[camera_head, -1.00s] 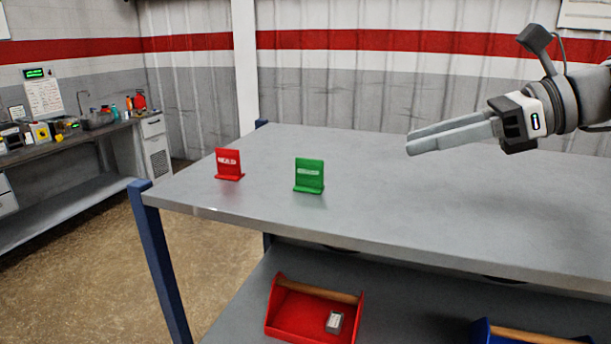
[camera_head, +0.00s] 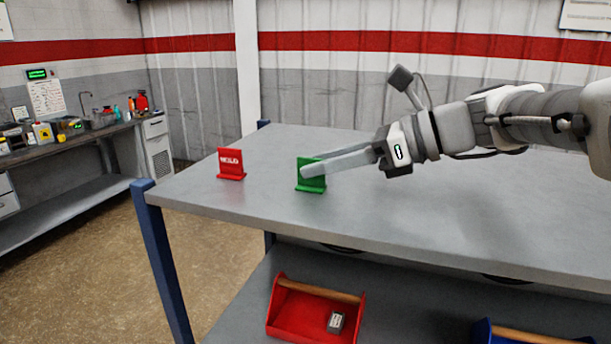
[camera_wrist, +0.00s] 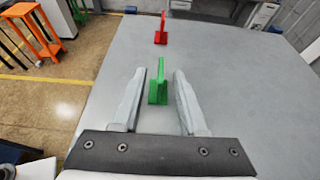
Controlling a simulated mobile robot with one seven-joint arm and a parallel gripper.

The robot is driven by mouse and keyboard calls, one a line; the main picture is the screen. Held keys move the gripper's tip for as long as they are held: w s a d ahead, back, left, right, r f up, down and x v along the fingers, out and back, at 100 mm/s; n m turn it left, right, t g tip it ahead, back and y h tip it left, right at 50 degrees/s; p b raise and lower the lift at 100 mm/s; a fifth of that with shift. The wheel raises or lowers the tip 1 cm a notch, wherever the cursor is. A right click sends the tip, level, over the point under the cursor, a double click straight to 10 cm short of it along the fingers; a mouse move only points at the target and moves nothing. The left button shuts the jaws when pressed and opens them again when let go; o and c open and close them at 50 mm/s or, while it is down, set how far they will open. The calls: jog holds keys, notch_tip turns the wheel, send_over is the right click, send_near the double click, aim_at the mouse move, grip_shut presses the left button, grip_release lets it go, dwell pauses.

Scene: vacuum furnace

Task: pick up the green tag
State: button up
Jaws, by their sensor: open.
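The green tag (camera_head: 311,184) stands upright on its foot on the grey table, near the front left part of the top. In the head view my gripper (camera_head: 308,171) covers part of its face. In the wrist view the green tag (camera_wrist: 158,88) shows between the tips of my open fingers, edge on, with clear space on both sides. I cannot tell whether the fingertips are level with it or still above. My gripper (camera_wrist: 158,76) holds nothing.
A similar red tag (camera_head: 230,164) stands to the left on the same table (camera_head: 220,200). A red tool tray (camera_head: 290,325) and a blue one (camera_head: 484,332) sit on the lower shelf. The table right of the green tag is clear apart from my arm above it.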

jog(key=shift+x, duration=1.2)
grip_shut()
